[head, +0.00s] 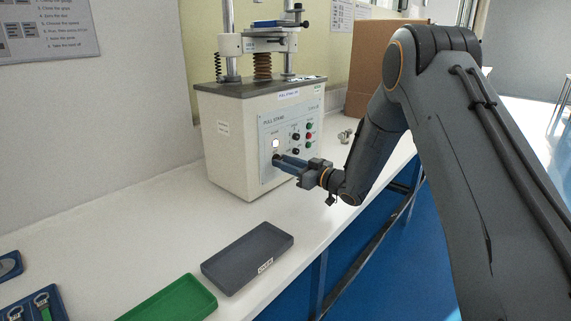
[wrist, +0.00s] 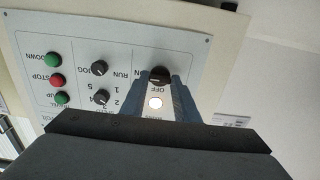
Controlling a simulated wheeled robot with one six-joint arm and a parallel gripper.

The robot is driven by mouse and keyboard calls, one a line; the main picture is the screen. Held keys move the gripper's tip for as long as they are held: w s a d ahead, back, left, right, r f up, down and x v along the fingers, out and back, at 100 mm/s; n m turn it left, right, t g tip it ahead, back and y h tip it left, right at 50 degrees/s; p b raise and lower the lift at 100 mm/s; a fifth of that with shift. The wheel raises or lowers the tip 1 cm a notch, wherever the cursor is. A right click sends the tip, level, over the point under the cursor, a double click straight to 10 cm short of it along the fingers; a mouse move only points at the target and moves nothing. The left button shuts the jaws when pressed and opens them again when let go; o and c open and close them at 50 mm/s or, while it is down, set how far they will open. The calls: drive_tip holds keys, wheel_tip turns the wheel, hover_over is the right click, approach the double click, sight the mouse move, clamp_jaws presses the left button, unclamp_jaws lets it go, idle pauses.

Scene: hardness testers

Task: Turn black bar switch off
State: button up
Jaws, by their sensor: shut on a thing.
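The black bar switch (wrist: 160,75) is on the front panel of the pull stand (head: 232,135), next to the ON and OFF marks. In the wrist view it sits between the fingertips of my gripper (wrist: 161,80), which is shut on it. In the head view my gripper (head: 279,160) reaches the panel's lower left, just below a white round lamp (head: 276,143), and mostly hides the switch. The lamp looks bright white and also shows between the fingers in the wrist view (wrist: 155,103). I cannot tell the bar's exact angle.
Two black knobs (wrist: 99,68) and red and green buttons (wrist: 54,80) are beside the switch on the panel. A dark grey tray (head: 247,257) and a green tray (head: 172,303) lie on the white bench. A cardboard box (head: 378,68) stands behind.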

drive_tip(key=shift+n, duration=0.3)
drive_tip(key=shift+a+f+n+b, duration=0.1)
drive_tip(key=shift+n+b, duration=6.1)
drive_tip(key=shift+n, duration=2.4)
drive_tip(key=shift+s, duration=0.1)
drive_tip(key=o, duration=1)
drive_tip(key=shift+a, duration=0.1)
drive_tip(key=shift+o, duration=0.2)
